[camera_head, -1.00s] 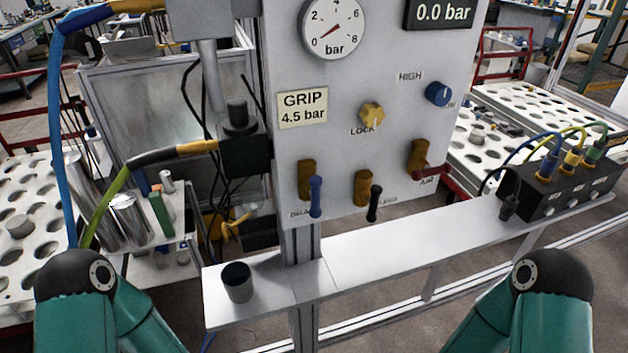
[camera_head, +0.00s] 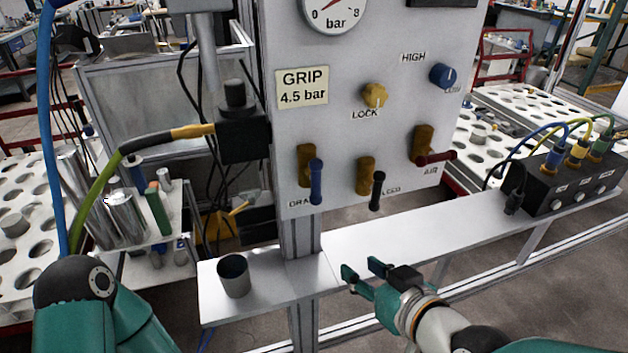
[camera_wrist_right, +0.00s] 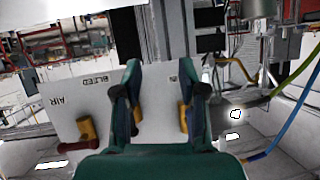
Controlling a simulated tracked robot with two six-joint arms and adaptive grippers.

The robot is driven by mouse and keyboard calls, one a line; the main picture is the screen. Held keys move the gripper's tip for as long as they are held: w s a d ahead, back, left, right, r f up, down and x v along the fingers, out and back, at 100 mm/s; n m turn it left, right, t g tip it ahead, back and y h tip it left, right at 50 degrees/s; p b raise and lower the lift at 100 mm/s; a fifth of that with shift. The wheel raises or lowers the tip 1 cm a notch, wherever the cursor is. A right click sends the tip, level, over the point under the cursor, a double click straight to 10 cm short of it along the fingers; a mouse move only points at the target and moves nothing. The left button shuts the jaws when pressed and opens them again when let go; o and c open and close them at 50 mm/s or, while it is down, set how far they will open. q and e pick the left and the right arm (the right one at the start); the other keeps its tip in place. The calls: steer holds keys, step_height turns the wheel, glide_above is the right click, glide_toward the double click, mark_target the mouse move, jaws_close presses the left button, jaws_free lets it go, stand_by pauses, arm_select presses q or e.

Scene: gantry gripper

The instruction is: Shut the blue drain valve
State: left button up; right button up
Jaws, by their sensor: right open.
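The blue drain valve handle (camera_head: 316,183) hangs straight down from its brass body (camera_head: 304,162) at the lower left of the grey panel. The "DRA..." label beside it is partly covered by the handle. My right gripper (camera_head: 362,268) is open and empty, below and right of the handle, over the shelf and apart from the valve. In the right wrist view its two fingers (camera_wrist_right: 160,70) stand apart before the panel, which appears turned over; a brass valve body (camera_wrist_right: 184,115) shows beside the right finger, with its handle not clear. My left gripper is out of view.
The black bleed handle (camera_head: 377,190) hangs down close right of the drain valve. The red air handle (camera_head: 436,158) points right. A grey cup (camera_head: 234,275) stands on the shelf (camera_head: 400,235), left of the post. A black connector box (camera_head: 572,180) sits at the right.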

steer(key=s+r+n+t+y+b, duration=0.1)
steer(key=s+r+t+y, duration=0.1)
steer(key=s+r, duration=0.35)
steer(key=s+r+n+t+y, duration=0.1)
steer(key=s+r+t, duration=0.1)
steer(key=r, duration=0.7)
steer(key=p, duration=0.3)
glide_toward(317, 175)
steer(key=p+x, duration=0.2)
steer(key=x, duration=0.8)
steer(key=shift+w+a, duration=0.1)
steer(key=shift+w, duration=0.25)
jaws_close()
